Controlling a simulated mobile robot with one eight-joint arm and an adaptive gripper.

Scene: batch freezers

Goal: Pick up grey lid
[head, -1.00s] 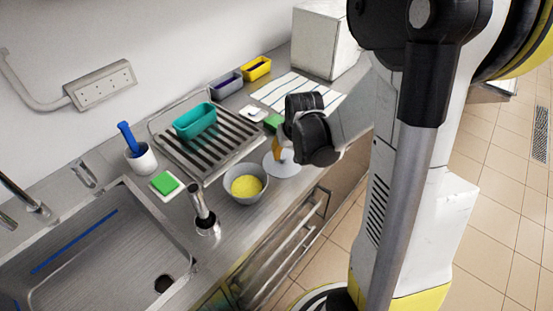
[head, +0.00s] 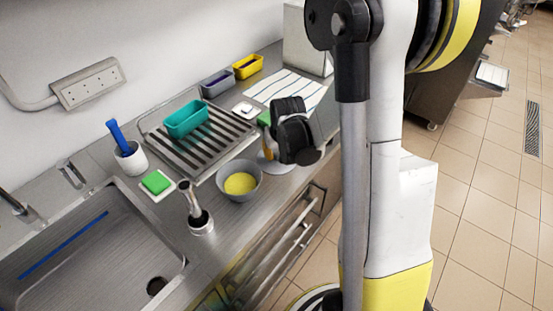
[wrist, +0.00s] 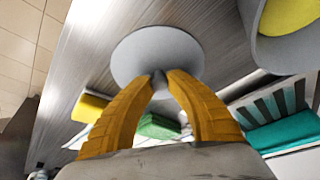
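The grey lid (head: 277,166) is a flat round disc near the counter's front edge, partly hidden under my gripper (head: 268,152) in the head view. In the wrist view the lid (wrist: 157,48) lies just beyond my gripper (wrist: 159,79). The two yellow fingers converge on a small dark grey knob on the lid, one on each side, and appear closed on it. I cannot tell whether the lid is touching the counter.
A grey bowl with yellow contents (head: 258,183) stands close to the lid's left. A green block (head: 264,117) is behind my gripper. A drying rack (head: 205,150) with a teal container (head: 187,121), a striped cloth (head: 300,88) and a sink (head: 90,250) share the counter.

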